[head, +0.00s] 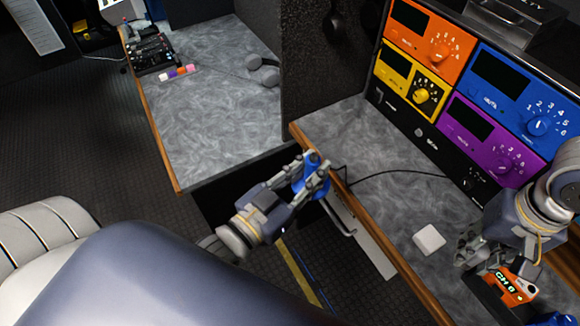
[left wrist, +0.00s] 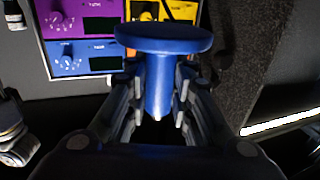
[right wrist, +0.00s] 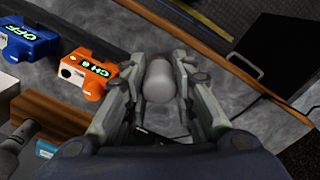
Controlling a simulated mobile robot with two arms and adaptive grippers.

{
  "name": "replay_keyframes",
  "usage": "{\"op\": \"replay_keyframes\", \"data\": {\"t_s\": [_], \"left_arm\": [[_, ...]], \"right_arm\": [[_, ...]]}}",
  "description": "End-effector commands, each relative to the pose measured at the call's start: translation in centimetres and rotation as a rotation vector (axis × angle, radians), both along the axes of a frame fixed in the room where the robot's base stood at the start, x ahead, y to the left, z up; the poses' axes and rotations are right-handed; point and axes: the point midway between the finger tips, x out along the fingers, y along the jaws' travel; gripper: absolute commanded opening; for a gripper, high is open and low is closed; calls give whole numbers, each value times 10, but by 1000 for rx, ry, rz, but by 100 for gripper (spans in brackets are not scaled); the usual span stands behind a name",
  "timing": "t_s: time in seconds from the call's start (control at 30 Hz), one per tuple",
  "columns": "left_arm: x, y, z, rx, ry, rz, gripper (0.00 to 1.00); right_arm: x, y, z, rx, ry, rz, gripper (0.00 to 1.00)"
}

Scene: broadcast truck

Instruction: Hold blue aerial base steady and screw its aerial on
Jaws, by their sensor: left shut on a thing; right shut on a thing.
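My left gripper (head: 312,172) is shut on a blue piece (head: 314,188), which looks like the blue aerial base, held in the air off the desk's front edge. In the left wrist view this blue base (left wrist: 163,42) has a wide flat round end and a tapered stem between the fingers. My right gripper (head: 470,252) is low over the right desk, shut on a pale grey rounded piece (right wrist: 159,82) that shows between its fingertips in the right wrist view. I cannot tell whether that piece is the aerial. The two grippers are well apart.
A white block (head: 429,239) lies on the desk left of my right gripper. An orange box with a lit display (head: 514,287) and a blue box (right wrist: 30,42) stand close by. Coloured radio panels (head: 500,100) back the desk. A dark partition (head: 315,70) separates the left desk (head: 215,110).

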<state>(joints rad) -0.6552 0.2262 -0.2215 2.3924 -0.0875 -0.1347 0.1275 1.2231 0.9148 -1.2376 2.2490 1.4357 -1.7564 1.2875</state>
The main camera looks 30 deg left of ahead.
Motion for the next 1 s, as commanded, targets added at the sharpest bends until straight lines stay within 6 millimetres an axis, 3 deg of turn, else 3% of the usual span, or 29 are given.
{"op": "replay_keyframes", "data": {"t_s": [0.5, 1.0], "left_arm": [[29, -66, 7, 3, -7, -331, 0], [34, -80, 7, 0, -3, -401, 0]], "right_arm": [[0, 0, 0, 0, 0, 0, 8], [0, 0, 0, 0, 0, 0, 8]]}}
